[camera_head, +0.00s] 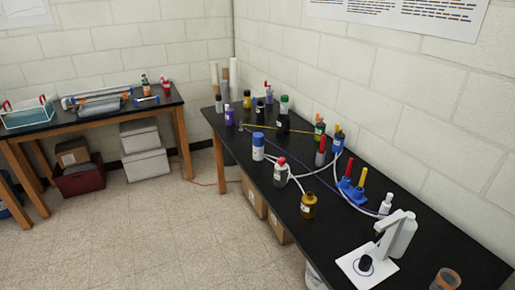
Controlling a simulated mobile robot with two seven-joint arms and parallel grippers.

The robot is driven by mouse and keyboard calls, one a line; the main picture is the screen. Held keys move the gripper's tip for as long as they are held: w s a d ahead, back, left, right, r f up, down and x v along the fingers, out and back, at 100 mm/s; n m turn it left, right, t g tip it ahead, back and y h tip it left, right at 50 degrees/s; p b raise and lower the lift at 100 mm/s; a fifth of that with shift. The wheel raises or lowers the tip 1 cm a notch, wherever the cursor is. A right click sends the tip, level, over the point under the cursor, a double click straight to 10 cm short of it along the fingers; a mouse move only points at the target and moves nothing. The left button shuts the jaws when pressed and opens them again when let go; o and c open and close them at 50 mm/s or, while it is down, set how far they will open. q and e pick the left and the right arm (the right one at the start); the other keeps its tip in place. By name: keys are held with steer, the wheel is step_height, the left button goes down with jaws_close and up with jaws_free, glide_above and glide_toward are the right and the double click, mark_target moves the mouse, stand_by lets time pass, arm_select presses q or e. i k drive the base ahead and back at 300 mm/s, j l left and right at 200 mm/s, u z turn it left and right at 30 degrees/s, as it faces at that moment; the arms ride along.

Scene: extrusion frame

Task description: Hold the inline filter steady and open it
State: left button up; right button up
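I cannot pick out the inline filter with certainty. A white tube (324,181) curves across the black bench (440,235) among the bottles, and no filter body is clear on it at this size. A blue-and-white cylinder (258,147) stands upright by the tube's left part. A blue holder (351,191) with red and yellow upright pieces stands near its right part. Neither of my grippers shows in the head view, and nothing is seen touching these things.
An amber bottle (308,206) and a red-capped bottle (281,171) stand near the bench's front edge. A white stand device (368,266) and an orange cup (446,280) are at the near end. Several bottles crowd the far end. A second table (95,118) stands left; the floor (170,225) between is open.

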mark_target(259, 152)
steer(key=i+j+z, duration=0.25)
steer(key=i+j, duration=0.2)
steer(key=i+j+z, duration=0.15)
steer(key=j, duration=0.25)
steer(key=i+j+z, duration=0.15)
steer(key=j, duration=0.2)
steer(key=i+j+z, duration=0.1)
steer(key=i+j, duration=0.15)
steer(key=i+j+z, duration=0.15)
steer(key=j, duration=0.3)
steer(key=i+j+z, duration=0.1)
steer(key=j, duration=0.25)
